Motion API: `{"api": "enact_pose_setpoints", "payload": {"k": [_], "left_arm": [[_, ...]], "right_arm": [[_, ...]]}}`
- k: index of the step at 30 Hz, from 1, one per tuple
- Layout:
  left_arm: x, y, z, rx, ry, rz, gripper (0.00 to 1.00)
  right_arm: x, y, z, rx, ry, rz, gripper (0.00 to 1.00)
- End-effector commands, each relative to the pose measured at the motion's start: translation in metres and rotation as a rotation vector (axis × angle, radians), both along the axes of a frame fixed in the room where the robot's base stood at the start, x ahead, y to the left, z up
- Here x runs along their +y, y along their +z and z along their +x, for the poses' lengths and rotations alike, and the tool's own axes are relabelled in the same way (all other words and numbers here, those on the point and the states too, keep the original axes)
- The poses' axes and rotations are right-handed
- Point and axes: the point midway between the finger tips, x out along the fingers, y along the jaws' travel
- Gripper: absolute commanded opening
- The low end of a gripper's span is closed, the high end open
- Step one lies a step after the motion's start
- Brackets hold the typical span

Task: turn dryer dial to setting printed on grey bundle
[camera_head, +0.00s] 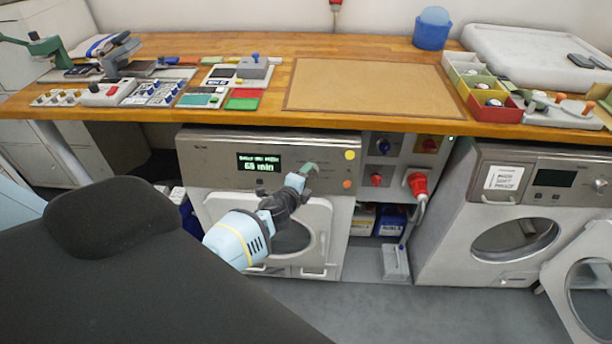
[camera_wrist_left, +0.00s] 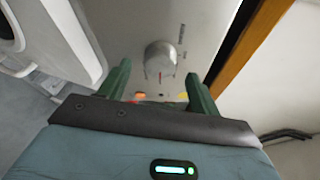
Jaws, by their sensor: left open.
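The dryer (camera_head: 215,160) stands under the bench, its lit display (camera_head: 259,163) showing a number of minutes that looks like 68; the smaller line above is hard to read. My left gripper (camera_head: 308,169) is at the right part of its panel, hiding the dial in the head view. In the left wrist view the round silver dial (camera_wrist_left: 159,56) lies ahead of the open green fingers of my left gripper (camera_wrist_left: 160,85), roughly centred between them. Whether they touch it cannot be told. I cannot make out a grey bundle. My right gripper is not in view.
A wooden bench (camera_head: 390,52) overhangs the panel, carrying a brown mat (camera_head: 370,85), tool boards and coloured bins (camera_head: 470,80). A second machine (camera_head: 480,235) with an open door stands at the right. A red plug (camera_head: 417,183) and sockets are between the machines.

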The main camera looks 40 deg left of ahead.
Motion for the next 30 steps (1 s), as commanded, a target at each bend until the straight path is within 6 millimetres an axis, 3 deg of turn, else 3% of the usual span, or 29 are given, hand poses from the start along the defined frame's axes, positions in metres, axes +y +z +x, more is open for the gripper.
{"api": "enact_pose_setpoints", "payload": {"k": [6,12,30], "left_arm": [[-0.007,0.013,-0.028,-0.005,0.000,0.000,0.63],[-0.010,0.017,-0.043,-0.003,0.000,0.000,0.63],[-0.011,0.016,-0.047,-0.001,0.000,-0.001,0.63]], "right_arm": [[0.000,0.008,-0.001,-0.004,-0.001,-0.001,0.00],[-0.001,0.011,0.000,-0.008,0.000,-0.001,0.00],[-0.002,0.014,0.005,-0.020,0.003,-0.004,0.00]]}}
